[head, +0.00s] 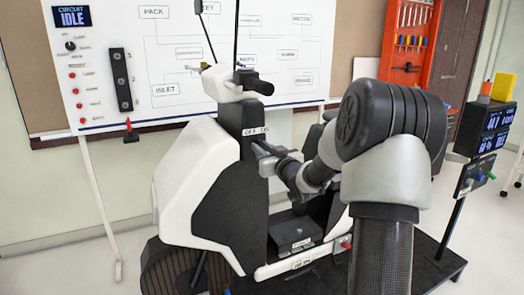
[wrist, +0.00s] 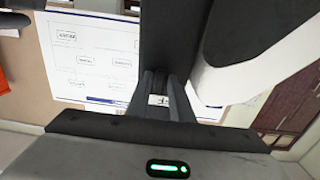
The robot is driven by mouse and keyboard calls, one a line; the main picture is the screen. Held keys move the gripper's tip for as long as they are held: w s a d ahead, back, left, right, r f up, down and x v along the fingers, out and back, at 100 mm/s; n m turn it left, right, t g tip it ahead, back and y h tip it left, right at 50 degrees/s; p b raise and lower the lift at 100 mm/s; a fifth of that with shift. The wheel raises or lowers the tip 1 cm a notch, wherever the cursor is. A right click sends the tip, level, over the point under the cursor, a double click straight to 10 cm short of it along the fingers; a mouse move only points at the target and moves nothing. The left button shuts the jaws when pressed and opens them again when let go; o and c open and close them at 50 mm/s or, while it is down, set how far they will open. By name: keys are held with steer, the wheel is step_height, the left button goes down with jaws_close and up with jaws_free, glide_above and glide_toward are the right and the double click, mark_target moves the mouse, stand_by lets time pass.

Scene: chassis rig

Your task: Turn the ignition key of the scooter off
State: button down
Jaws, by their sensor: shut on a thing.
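The white and black scooter (head: 190,170) stands in the middle of the head view, with its handlebar (head: 240,85) on top. Its dark steering column carries a white OFF / ON label (head: 256,131). My gripper (head: 262,158) reaches in from the right, just below this label, its fingertips at the column. The fingers are shut on the ignition key, which they hide, so its angle cannot be told. In the wrist view my gripper (wrist: 166,92) shows two close dark fingers against the dark column (wrist: 168,40). Part of a white label (wrist: 160,101) shows between them.
A whiteboard (head: 170,50) with a diagram and a CIRCUIT IDLE display (head: 72,16) stands behind the scooter. A red tool rack (head: 410,45) is at the back right. A post with blue-lit displays (head: 490,130) stands at the right. Floor is clear at the left.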

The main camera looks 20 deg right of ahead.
steer(key=c, duration=1.8)
jaws_free()
steer(key=s+p, duration=0.2)
steer(key=s, duration=1.5)
steer(key=shift+s+d, duration=0.25)
steer(key=shift+d, duration=0.05)
